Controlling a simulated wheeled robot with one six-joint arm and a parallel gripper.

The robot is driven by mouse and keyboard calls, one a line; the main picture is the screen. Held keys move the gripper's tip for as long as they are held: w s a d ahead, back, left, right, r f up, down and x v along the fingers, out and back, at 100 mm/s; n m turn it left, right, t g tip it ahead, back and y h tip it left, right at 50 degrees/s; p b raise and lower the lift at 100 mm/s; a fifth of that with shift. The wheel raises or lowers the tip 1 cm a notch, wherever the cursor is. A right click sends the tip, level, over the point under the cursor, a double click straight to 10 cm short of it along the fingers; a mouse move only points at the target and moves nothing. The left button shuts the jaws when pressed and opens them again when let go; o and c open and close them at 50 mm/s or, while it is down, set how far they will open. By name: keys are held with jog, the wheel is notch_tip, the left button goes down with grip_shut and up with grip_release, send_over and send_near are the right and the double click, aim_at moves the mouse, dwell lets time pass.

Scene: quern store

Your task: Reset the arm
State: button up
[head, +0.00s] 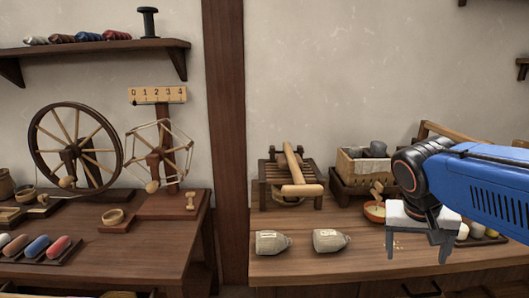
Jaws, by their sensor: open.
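My arm, blue and black, reaches in from the right edge of the head view. My gripper (418,250) points down over the right-hand workbench (340,262), near its front edge. Its two dark fingers stand apart with nothing visible between them. A pale block-like part sits at the top of the fingers. The arm hides part of the bench's right side and what stands behind it.
A slatted wooden stand (268,190) and a crate (351,170) are farther back. A spinning wheel (75,150) stands on the left bench (150,244).

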jog(key=s+a+f+n+t+y, duration=0.2)
jog(key=s+a+f+n+y, duration=0.1)
jog(key=s, duration=0.6)
notch_tip(320, 180, down, 4)
jog(key=shift+a+r+n, duration=0.15)
jog(key=shift+a+n, duration=0.65)
jog(key=shift+a, duration=0.35)
